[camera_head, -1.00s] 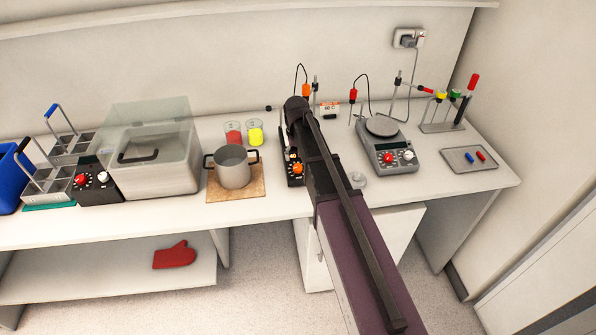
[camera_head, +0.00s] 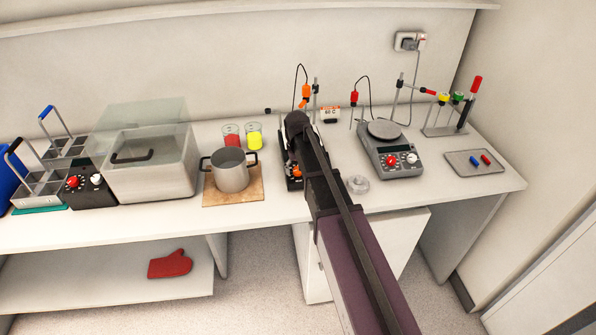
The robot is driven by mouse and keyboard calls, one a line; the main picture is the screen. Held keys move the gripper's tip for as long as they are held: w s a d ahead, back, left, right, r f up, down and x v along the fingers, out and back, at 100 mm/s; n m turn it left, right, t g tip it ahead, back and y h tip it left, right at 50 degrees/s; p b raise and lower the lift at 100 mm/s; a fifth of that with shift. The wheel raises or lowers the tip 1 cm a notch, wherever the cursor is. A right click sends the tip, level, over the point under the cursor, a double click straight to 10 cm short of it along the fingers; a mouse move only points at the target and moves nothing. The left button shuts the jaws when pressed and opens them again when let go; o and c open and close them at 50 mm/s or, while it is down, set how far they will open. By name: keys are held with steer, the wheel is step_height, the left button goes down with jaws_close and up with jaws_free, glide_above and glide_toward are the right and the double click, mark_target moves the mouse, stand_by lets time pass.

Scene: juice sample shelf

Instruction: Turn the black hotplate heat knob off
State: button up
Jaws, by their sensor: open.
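The black hotplate (camera_head: 291,183) stands on the bench, mostly hidden behind my arm. Only its left edge and front strip show. An orange knob (camera_head: 297,171) shows on its front, partly covered by my arm; its setting cannot be read. The dark end of my arm reaches over the hotplate from the lower right. My gripper is hidden behind it, so contact with the knob cannot be judged.
A pot (camera_head: 231,172) on a wooden board stands left of the hotplate. A grey hotplate (camera_head: 392,163) with red and white knobs and a small glass dish (camera_head: 358,184) are on the right. Stands with cables rise behind. A clear-lidded bath (camera_head: 150,175) is farther left.

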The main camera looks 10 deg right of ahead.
jaws_close()
steer(key=shift+n, duration=0.3)
steer(key=shift+n+t+h, duration=0.3)
steer(key=shift+n+h, duration=0.6)
steer(key=shift+n, duration=1.6)
jaws_free()
